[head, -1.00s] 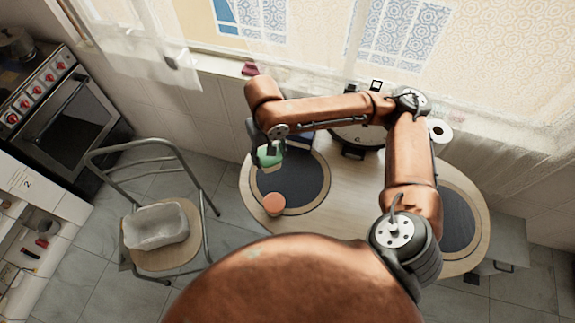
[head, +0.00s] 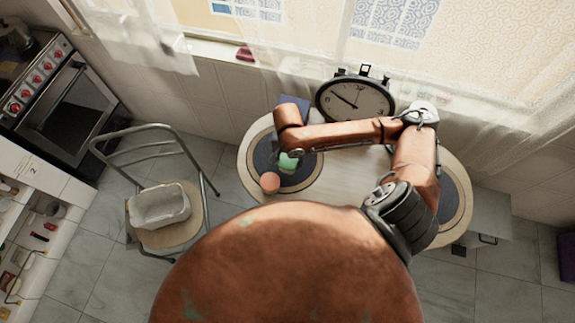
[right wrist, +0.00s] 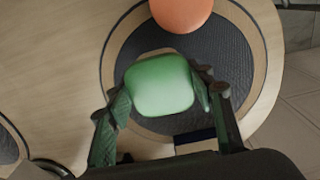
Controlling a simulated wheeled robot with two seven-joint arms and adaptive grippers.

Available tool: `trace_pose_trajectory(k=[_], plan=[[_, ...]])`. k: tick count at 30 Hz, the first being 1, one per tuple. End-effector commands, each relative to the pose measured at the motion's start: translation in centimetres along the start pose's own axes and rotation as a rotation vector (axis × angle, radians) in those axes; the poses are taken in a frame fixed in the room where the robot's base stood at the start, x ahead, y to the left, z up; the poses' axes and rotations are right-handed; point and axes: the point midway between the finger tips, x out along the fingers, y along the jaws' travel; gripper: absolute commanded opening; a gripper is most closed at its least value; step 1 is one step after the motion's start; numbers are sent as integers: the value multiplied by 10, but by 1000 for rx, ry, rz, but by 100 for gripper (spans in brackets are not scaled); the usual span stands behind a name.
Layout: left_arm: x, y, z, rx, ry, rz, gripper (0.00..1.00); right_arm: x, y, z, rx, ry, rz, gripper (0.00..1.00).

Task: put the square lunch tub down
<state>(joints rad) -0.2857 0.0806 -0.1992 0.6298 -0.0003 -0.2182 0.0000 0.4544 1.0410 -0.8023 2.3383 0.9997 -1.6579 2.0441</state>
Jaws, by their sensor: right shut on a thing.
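The square lunch tub is green with rounded corners (right wrist: 160,86). It shows small in the head view (head: 288,162), partly hidden by my right arm. My right gripper (right wrist: 162,97) is shut on it, one finger on each side. The tub is over the dark round placemat (right wrist: 232,62) on the wooden table (head: 345,175); I cannot tell whether it touches the mat. In the head view the right gripper (head: 283,158) is largely hidden by its own wrist. My left gripper is not in view.
An orange round object (head: 270,182) stands near the tub at the mat's edge. A black clock (head: 355,100) stands at the table's back, with a dark blue object (head: 297,103) left of it. A second placemat (head: 452,208) lies at right. A chair (head: 163,240) holding a pale basket (head: 159,205) stands left.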

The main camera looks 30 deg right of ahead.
Motion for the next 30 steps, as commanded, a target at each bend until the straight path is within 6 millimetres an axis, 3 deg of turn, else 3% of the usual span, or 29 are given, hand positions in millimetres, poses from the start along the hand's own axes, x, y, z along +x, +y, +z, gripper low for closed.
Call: trace_pose_trajectory(k=[10, 21, 22, 30], plan=[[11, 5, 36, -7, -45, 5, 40, 47, 0, 1, -3, -1, 1, 21], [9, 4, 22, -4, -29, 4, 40, 49, 0, 0, -2, 0, 0, 21], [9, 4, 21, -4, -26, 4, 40, 49, 0, 0, -2, 0, 0, 50], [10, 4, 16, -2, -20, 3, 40, 49, 0, 0, -3, 0, 0, 66]])
